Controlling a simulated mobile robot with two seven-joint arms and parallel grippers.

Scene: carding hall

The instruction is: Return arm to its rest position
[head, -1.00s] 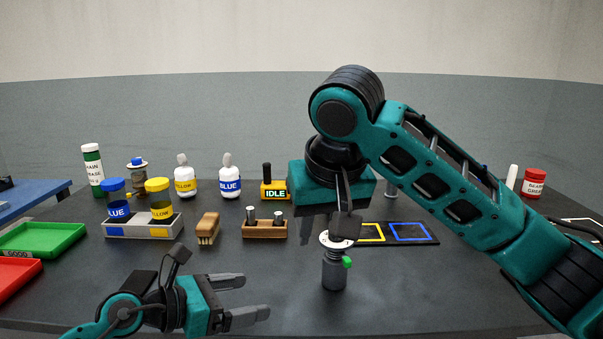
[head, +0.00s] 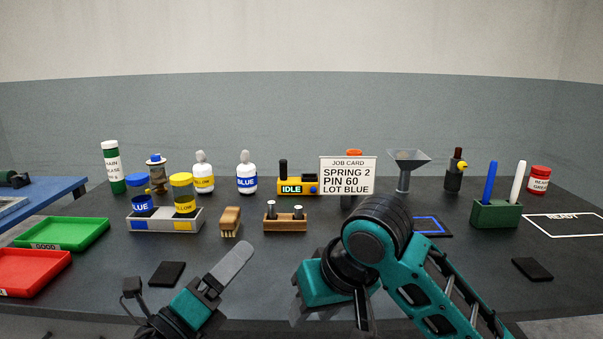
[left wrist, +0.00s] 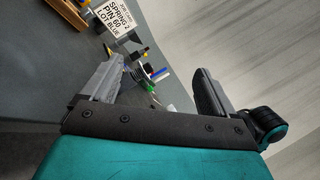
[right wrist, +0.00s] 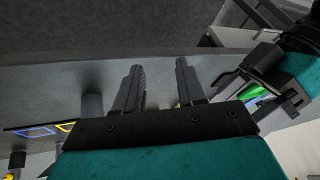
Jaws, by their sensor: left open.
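My left gripper (head: 230,265) is low at the front of the dark table in the head view, pointing up and right. In the left wrist view its two fingers (left wrist: 158,72) are wide apart with nothing between them. My right gripper (head: 305,306) hangs low near the table's front edge, right of the left one, its fingers mostly hidden by its own hand and arm. In the right wrist view its fingers (right wrist: 160,68) stand apart and no held thing shows.
A job card (head: 347,176), a wooden block with pins (head: 285,222), a brush (head: 230,220) and a jar rack (head: 163,222) stand behind the grippers. Green (head: 62,247) and red (head: 30,290) trays are left. A pen holder (head: 495,214) is right. Dark pads lie on the table.

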